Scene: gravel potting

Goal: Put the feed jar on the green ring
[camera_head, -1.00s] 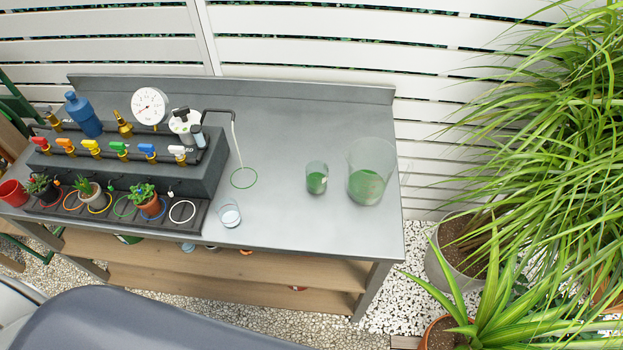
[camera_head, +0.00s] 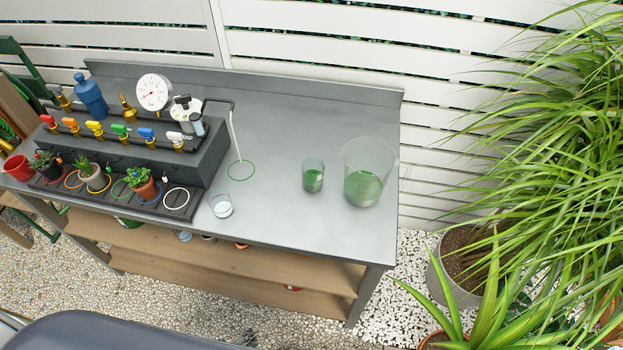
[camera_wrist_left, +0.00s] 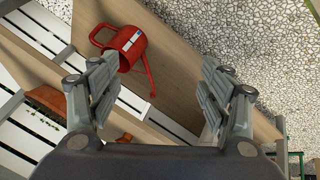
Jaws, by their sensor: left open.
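A small glass jar with green liquid (camera_head: 313,181) stands upright right of the ring. A larger glass vessel with green liquid (camera_head: 363,188) stands further right. A small clear glass (camera_head: 222,209) with pale contents stands near the front edge, below the ring. I cannot tell by label which is the feed jar. My left gripper (camera_wrist_left: 158,78) is open and empty in the left wrist view, away from these glasses. My right gripper is not identifiable.
The valve block (camera_head: 150,150) with coloured valves and a gauge fills the bench's left part. Small potted plants stand on coloured rings before it. A red watering can (camera_wrist_left: 124,45) shows beyond my left fingers. Large leafy plants (camera_head: 560,150) crowd the right. The bench between ring and small jar is clear.

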